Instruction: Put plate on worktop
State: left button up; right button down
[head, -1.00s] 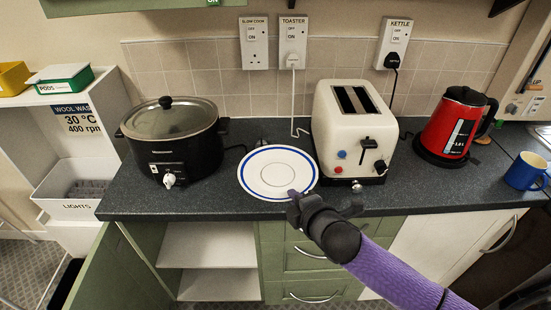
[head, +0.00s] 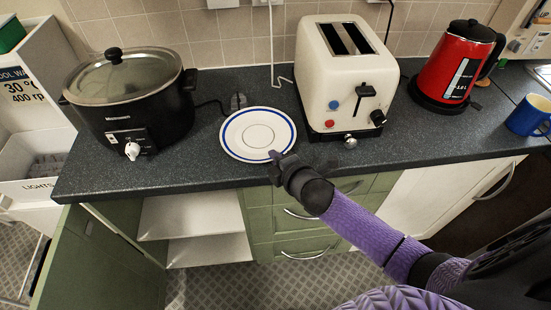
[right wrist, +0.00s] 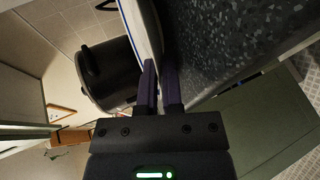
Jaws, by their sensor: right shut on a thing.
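The white plate (head: 258,134) with a blue ring lies roughly level over the dark speckled worktop (head: 195,168), between the slow cooker and the toaster. My right gripper (head: 277,158) is at the plate's near rim, coming in from the front right. In the right wrist view, its two purple fingers (right wrist: 161,88) are shut on the rim of the plate (right wrist: 146,32), which shows almost edge-on beside the worktop (right wrist: 215,40). I cannot tell whether the plate's underside touches the worktop. My left gripper is not in view.
A black slow cooker (head: 133,112) stands left of the plate, a cream toaster (head: 340,85) close on its right. A red kettle (head: 455,70) and a blue mug (head: 528,116) stand farther right. Below are an open green cupboard door (head: 100,262) and white shelves (head: 195,216).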

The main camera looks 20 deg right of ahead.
jog(key=c, duration=1.2)
grip_release()
jog(key=shift+f, duration=0.1)
jog(key=shift+o, duration=0.7)
